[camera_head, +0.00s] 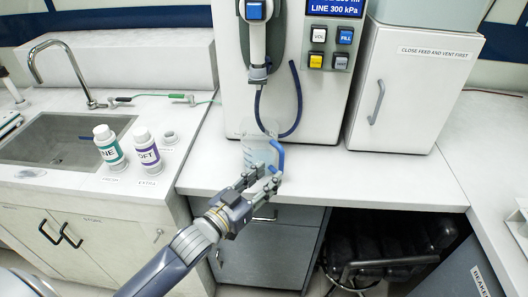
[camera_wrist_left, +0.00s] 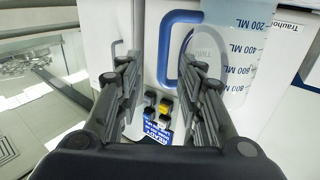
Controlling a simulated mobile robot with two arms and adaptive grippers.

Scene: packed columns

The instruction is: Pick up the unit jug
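The unit jug (camera_head: 257,152) is a clear, pale-blue jug with a blue handle (camera_head: 279,155). It stands upright near the front of the white counter, below the dispenser nozzle. In the left wrist view the jug (camera_wrist_left: 238,48) fills the upper right, with blue ML marks on its side. My left gripper (camera_head: 265,178) is in front of the jug at its handle side. In the left wrist view its two fingers are apart, and the blue handle (camera_wrist_left: 165,50) shows between and beyond them. I cannot tell whether a finger touches it. My right gripper is not in view.
A dispenser with buttons (camera_head: 330,48) and a hanging blue hose (camera_head: 298,95) stands behind the jug. A white cabinet (camera_head: 410,90) is to its right. Two bottles (camera_head: 108,147) (camera_head: 147,150) stand by the sink (camera_head: 65,140) at left. The counter right of the jug is clear.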

